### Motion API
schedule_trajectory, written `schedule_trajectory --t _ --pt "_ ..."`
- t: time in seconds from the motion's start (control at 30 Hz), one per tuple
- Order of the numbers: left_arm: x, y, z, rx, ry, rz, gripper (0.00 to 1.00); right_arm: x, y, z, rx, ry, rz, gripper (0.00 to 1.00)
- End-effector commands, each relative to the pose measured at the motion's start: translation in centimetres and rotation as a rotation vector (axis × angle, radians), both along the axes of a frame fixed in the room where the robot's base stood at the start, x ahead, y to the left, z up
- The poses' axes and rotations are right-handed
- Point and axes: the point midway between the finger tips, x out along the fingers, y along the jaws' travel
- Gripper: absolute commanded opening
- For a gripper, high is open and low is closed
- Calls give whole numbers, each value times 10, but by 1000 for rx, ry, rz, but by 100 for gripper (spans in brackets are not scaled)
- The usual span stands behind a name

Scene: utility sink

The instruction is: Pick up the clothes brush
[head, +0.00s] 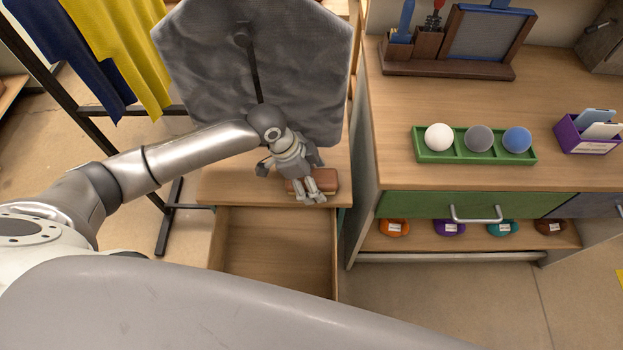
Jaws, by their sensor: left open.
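The clothes brush, a small block with a reddish-brown top (328,177), lies on the low wooden surface in front of the large grey panel. My left gripper (309,199) reaches in from the left and points down over the brush. Its fingers are open and cover the middle of the brush in this view. I cannot tell whether they touch it. The brush's underside is hidden. My right gripper is not in view.
A large grey padded panel (195,65) stands close behind the brush. An open, empty drawer (275,245) is below it. At right, a wooden counter (400,110) holds a green tray (425,157) with three balls and a purple box (575,143). A rack with clothes (125,50) stands at left.

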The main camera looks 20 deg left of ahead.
Motion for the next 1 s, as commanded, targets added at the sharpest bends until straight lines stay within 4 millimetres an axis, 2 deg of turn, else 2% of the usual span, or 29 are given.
schedule_trajectory --t 0.4,0.8,1.0 --pt "0 0 -2 0 1 0 76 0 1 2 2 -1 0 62" --pt "-1 0 -3 2 1 0 26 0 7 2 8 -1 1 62" --pt "-1 1 -4 3 1 0 26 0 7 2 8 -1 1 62"
